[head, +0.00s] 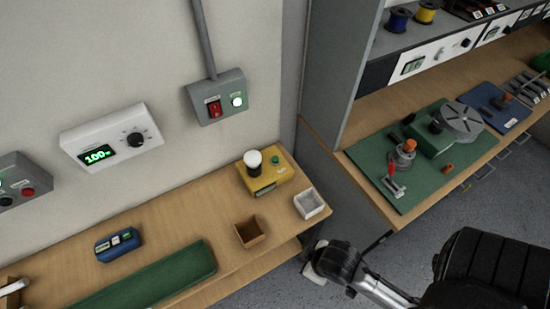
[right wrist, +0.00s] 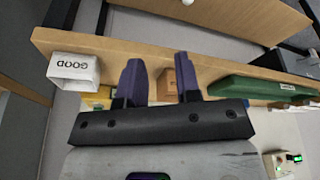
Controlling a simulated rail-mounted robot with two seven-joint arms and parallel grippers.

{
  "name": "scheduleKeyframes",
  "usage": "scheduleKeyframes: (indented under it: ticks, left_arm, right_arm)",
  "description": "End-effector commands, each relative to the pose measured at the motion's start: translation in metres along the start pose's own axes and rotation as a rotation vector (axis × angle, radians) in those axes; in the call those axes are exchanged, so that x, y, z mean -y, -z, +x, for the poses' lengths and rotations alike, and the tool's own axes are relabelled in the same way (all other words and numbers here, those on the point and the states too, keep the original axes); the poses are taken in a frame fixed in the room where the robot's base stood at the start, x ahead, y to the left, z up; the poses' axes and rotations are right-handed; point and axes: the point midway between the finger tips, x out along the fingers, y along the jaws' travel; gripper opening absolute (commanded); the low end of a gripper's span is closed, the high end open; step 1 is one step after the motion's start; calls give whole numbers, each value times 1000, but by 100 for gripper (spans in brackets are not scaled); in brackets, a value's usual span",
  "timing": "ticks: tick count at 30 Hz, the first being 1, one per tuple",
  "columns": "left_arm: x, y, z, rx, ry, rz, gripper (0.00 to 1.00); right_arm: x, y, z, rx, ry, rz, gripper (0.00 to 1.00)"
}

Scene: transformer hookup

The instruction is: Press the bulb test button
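The yellow bulb tester (head: 276,182) stands on the wooden bench below the wall boxes. A round white bulb (head: 253,158) sits upright on it, and a green button (head: 275,160) is on its top, to the right of the bulb. A yellow part (right wrist: 100,97) shows in the right wrist view, mostly hidden behind my gripper. My right gripper (right wrist: 160,82) has its two dark fingers apart with nothing between them. In the head view my right gripper (head: 318,262) is low beyond the bench's front edge, apart from the tester. My left gripper is not seen.
A white bin (head: 311,204) marked GOOD in the right wrist view (right wrist: 73,68) and a brown bin (head: 250,233) stand near the bench's front edge. A workbench with a green board (head: 372,160) is at right.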

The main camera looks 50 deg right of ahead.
Motion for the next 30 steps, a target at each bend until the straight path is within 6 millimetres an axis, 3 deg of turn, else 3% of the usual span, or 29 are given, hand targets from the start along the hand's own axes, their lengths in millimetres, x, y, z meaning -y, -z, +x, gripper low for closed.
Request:
scheduleKeyframes:
  ticks: [9,30]
  left_arm:
    - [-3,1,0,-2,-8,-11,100]
    - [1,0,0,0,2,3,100]
  right_arm:
    - [0,0,0,0,0,0,0]
    - [0,0,0,0,0,0,0]
